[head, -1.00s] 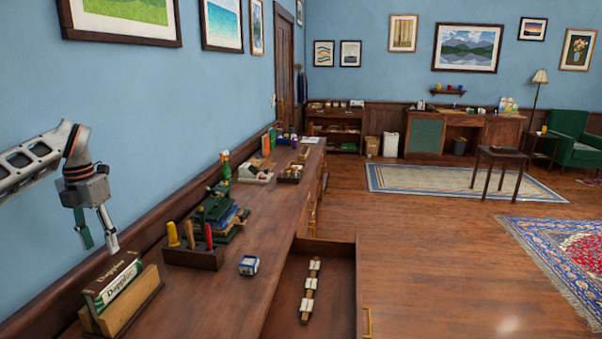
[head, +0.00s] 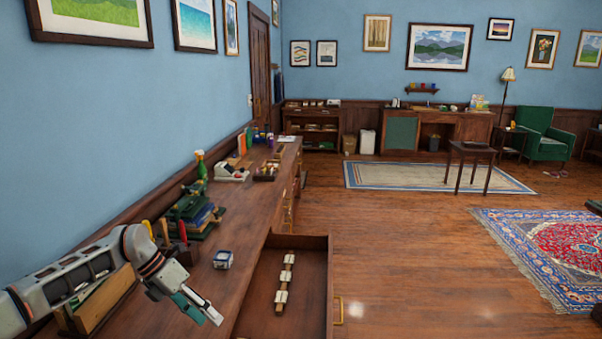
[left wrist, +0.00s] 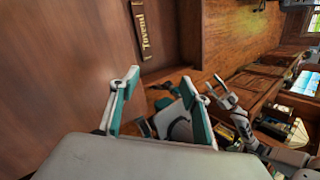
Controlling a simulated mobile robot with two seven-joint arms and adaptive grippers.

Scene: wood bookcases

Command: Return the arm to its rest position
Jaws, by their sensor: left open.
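My left arm comes in from the lower left of the head view, over the near end of the long wooden cabinet top (head: 190,262). My left gripper (head: 203,308) hangs in the air there, pointing down and right. It also shows at the bottom of the left wrist view (left wrist: 158,100), with its teal-padded fingers spread and nothing between them. Another grey gripper, which looks like my right one (left wrist: 222,92), shows farther off in that view with its fingers apart. It is not seen in the head view.
An open drawer (head: 258,311) juts out beside my left gripper, holding a strip with pale blocks (head: 285,277). A small white-and-blue box (head: 223,259) and a holder with tools stand near. A wooden stand (head: 100,302) is partly behind my arm. Open floor lies right.

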